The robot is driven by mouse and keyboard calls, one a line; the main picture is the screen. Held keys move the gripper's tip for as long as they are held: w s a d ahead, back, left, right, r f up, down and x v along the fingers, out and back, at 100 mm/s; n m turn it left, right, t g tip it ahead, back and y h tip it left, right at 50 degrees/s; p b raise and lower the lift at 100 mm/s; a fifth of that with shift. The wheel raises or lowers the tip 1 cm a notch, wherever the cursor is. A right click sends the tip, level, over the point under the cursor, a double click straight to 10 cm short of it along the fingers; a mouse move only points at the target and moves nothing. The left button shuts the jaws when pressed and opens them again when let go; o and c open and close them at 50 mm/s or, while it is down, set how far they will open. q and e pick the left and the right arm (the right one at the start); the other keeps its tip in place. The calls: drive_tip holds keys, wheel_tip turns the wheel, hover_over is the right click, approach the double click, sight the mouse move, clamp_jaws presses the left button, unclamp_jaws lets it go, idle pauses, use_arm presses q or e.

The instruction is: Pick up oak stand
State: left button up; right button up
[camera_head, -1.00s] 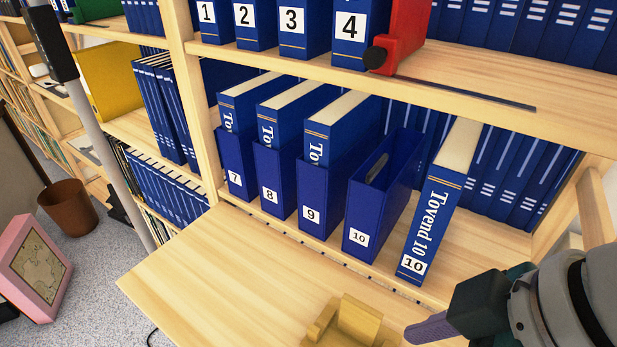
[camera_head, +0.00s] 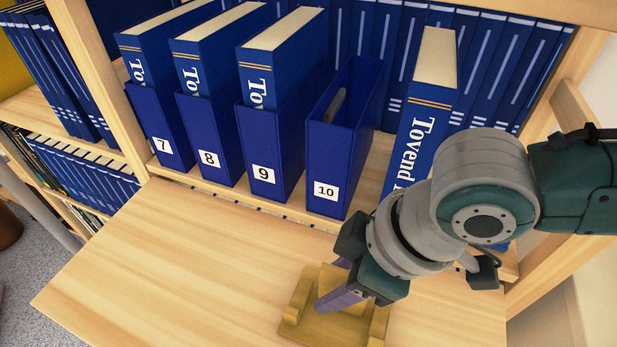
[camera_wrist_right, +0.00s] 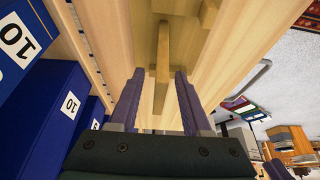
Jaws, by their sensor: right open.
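The oak stand (camera_head: 296,318) is a small light-wood piece with raised parts on a flat base, on the wooden desk surface below the shelf. My right gripper (camera_head: 338,288) is over it, its purple fingers pointing down and partly covering it. In the right wrist view the gripper (camera_wrist_right: 159,74) is open, and a narrow bar of the stand (camera_wrist_right: 161,62) shows between the two fingers. I cannot tell whether either finger touches it. My left gripper is not in view.
Blue slipcases numbered 7 to 10 line the shelf behind; slipcase 10 (camera_head: 335,150) is empty. The Tovend 10 volume (camera_head: 430,100) leans beside it, partly behind my right arm. The desk surface (camera_head: 170,260) left of the stand is clear.

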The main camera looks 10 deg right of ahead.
drive_tip(key=shift+w+a+f, duration=0.1)
drive_tip(key=shift+f, duration=0.1)
clamp_jaws()
idle(1.3)
